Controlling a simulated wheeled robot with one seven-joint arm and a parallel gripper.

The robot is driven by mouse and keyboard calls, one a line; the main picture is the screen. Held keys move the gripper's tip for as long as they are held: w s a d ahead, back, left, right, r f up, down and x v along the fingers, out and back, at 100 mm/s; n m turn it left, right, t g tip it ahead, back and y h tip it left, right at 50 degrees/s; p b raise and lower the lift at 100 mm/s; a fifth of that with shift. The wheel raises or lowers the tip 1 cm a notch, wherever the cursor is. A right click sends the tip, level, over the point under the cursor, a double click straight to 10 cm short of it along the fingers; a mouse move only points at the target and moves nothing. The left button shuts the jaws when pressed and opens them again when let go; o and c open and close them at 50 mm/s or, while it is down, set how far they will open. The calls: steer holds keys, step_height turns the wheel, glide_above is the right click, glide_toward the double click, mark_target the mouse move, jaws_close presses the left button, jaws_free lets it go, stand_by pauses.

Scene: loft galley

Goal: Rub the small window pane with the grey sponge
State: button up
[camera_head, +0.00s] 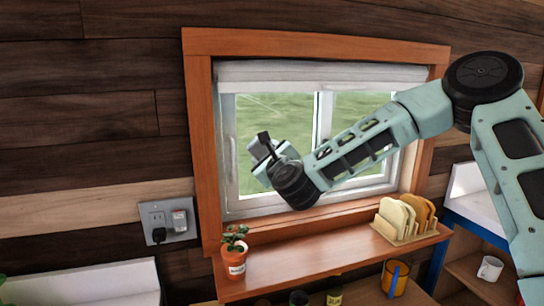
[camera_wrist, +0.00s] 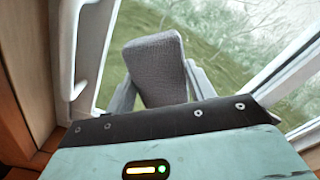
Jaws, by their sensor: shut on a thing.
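The small window pane (camera_head: 262,115) is the left pane of a white-framed window; it also shows in the wrist view (camera_wrist: 225,35), with green ground beyond it. My gripper (camera_head: 262,150) is in front of the lower left part of this pane. In the wrist view the grey sponge (camera_wrist: 156,66) stands between the two fingers of my gripper (camera_wrist: 160,90), which are shut on it. The sponge's far end points at the glass. I cannot tell whether it touches the pane. In the head view the sponge is a small dark shape (camera_head: 264,137), partly hidden by my gripper.
A wooden sill shelf (camera_head: 310,255) runs below the window. A wall outlet (camera_head: 167,221) is left of the window. A white handle (camera_wrist: 92,52) sticks out near the frame.

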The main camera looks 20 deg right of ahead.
steer(key=shift+s, duration=2.95)
steer(key=shift+s, duration=0.1)
steer(key=s, duration=0.2)
steer(key=shift+s, duration=0.4)
